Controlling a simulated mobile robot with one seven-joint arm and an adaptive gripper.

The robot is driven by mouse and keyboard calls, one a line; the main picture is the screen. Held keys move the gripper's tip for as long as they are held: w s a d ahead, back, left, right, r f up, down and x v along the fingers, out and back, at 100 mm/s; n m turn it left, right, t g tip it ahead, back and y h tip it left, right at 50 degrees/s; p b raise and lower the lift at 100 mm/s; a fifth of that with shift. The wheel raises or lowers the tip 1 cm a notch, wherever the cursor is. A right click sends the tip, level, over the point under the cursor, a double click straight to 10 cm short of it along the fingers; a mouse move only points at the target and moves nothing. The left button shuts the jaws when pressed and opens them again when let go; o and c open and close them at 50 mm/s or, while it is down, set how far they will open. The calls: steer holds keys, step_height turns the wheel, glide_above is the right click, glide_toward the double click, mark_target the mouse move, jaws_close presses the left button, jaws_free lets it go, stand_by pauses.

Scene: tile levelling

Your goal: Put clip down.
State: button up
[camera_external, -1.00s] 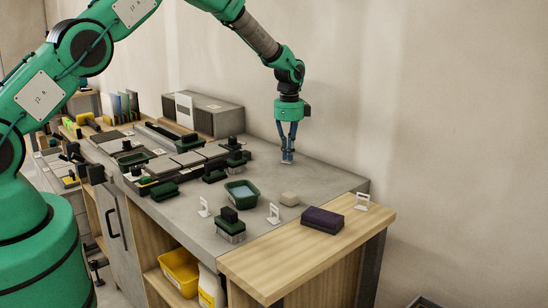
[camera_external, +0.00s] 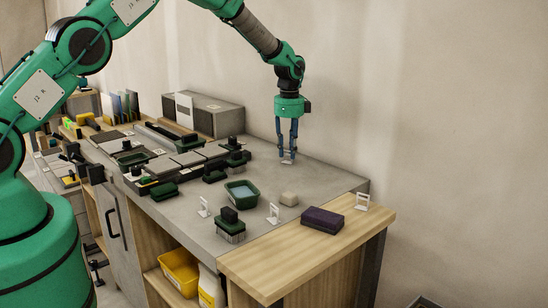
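My gripper (camera_external: 287,155) points straight down at the back right of the grey worktop. Its two blue fingers stand apart, so it looks open. A small pale clip (camera_external: 288,162) is at the fingertips, low at the worktop surface; it is too small to tell whether a finger still touches it. Similar white clips stand upright nearer the front: one at the left (camera_external: 204,207), one in the middle (camera_external: 273,213) and one on the wooden end (camera_external: 362,201).
A green tub (camera_external: 241,192), a beige block (camera_external: 289,199), a dark purple block (camera_external: 322,220) and a green-black tool (camera_external: 231,225) stand in front of my gripper. Grey tiles (camera_external: 187,158) and several dark tools lie to the left. The worktop (camera_external: 325,178) right of the gripper is clear.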

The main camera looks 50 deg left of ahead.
mark_target(288, 163)
step_height(288, 163, up, 11)
steer(key=p, duration=0.1)
stand_by(0.4)
steer(key=shift+f, duration=0.1)
stand_by(0.3)
steer(key=s+d+r+n+t, duration=0.25)
steer(key=s+r+n, duration=0.45)
steer(key=s+r, duration=1.95)
steer(key=s+r+n+t, duration=0.2)
steer(key=s+n, duration=0.4)
steer(key=s, duration=2.4)
steer(key=shift+s+n+t, duration=0.3)
steer(key=shift+s+t, duration=0.05)
steer(key=shift+t, duration=0.2)
